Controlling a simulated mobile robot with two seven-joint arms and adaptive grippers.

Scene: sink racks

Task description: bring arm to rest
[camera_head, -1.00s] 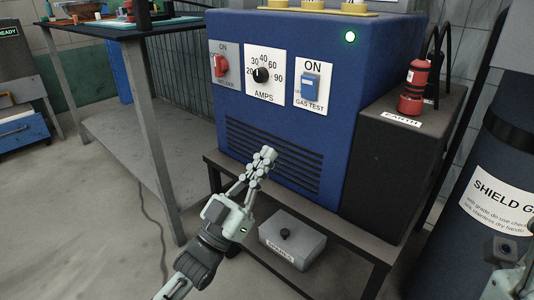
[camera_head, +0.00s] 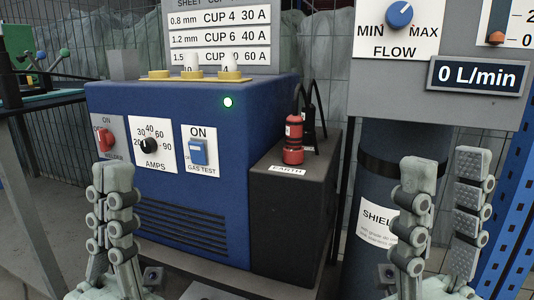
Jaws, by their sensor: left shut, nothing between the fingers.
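My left gripper (camera_head: 114,205) stands upright at the lower left in the head view, in front of the blue welder box. Its fingers are together, with nothing held. My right gripper (camera_head: 442,190) stands upright at the lower right, in front of the dark gas cylinder. Its two fingers are apart, with a clear gap and nothing between them. Both wrists run out of the bottom of the picture.
The blue welder (camera_head: 193,233) has a red switch (camera_head: 104,139), an amps knob (camera_head: 149,145) and a gas test switch (camera_head: 198,152). A red connector (camera_head: 293,141) stands on the dark side box (camera_head: 290,213). A flow panel (camera_head: 440,95) hangs above the cylinder (camera_head: 385,155).

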